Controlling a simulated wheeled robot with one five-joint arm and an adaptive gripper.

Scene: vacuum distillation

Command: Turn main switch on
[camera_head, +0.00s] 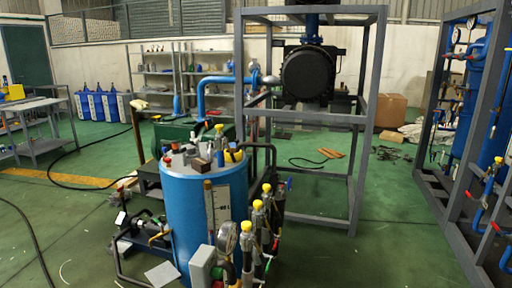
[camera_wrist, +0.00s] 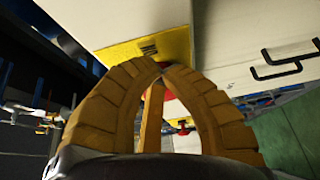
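In the wrist view, a yellow plate (camera_wrist: 150,47) is fixed to a pale cabinet face (camera_wrist: 235,38) just beyond my fingertips. A red part, which may be the main switch (camera_wrist: 169,96), shows in the gap between my fingers, mostly hidden by them. My gripper (camera_wrist: 162,66) has its two ribbed tan fingers bowed inward, with the tips together in front of the plate's lower edge. I cannot tell whether the tips touch the red part. Neither my gripper nor the switch can be made out in the head view.
In the wrist view, dark handles (camera_wrist: 285,62) stick out of the cabinet at right. A blue tank (camera_head: 185,220) with gauges and yellow-capped valves stands ahead in the head view, beside a grey frame (camera_head: 365,120). Green floor (camera_head: 405,230) is open at right.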

